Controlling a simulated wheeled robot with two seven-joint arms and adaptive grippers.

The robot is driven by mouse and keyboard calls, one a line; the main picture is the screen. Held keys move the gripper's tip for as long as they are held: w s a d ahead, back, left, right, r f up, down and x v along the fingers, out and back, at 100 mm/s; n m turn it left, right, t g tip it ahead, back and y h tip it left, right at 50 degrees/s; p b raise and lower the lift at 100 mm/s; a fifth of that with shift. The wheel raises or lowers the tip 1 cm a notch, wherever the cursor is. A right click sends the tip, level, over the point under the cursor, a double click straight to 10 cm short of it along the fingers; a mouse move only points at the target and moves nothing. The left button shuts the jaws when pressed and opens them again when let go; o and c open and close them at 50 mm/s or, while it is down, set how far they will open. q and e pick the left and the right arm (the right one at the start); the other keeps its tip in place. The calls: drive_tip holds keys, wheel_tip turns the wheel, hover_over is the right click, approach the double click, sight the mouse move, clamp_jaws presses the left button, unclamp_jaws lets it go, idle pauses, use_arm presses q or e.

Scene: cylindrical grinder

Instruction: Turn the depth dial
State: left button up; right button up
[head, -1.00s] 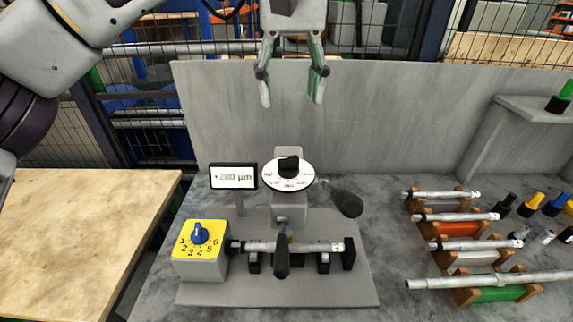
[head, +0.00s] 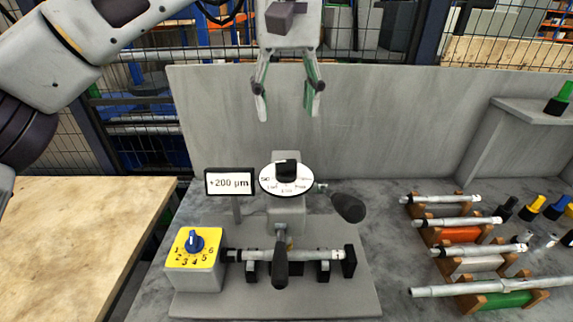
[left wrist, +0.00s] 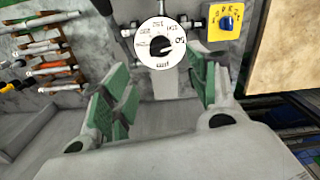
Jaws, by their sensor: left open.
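The depth dial (head: 286,189) is a white round plate with printed marks and a black knob (head: 287,168), on a grey post at the middle of the machine. It also shows at the top centre of the left wrist view (left wrist: 160,45). Beside it a small display (head: 229,183) reads +200 µm. My left gripper (head: 289,106) is open and empty, with green-padded fingers pointing down, above the dial in the picture and apart from it. In the left wrist view its fingers (left wrist: 160,85) are spread wide, with the dial between and beyond them. My right gripper is not visible.
A yellow box with a blue numbered knob (head: 194,243) stands at left. A shaft (head: 300,254) lies across the machine, and black-ended handles (head: 348,207) stick out near the dial. Racks of rods (head: 455,222) stand at right. A grey panel (head: 400,110) rises behind.

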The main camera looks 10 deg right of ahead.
sight(287, 162)
use_arm(q)
wheel_tip(287, 162, down, 11)
drive_tip(key=shift+b, duration=0.4)
drive_tip(key=shift+f, duration=0.95)
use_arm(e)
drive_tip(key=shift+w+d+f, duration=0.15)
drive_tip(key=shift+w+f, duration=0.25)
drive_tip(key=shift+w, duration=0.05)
use_arm(q)
drive_tip(key=c, duration=1)
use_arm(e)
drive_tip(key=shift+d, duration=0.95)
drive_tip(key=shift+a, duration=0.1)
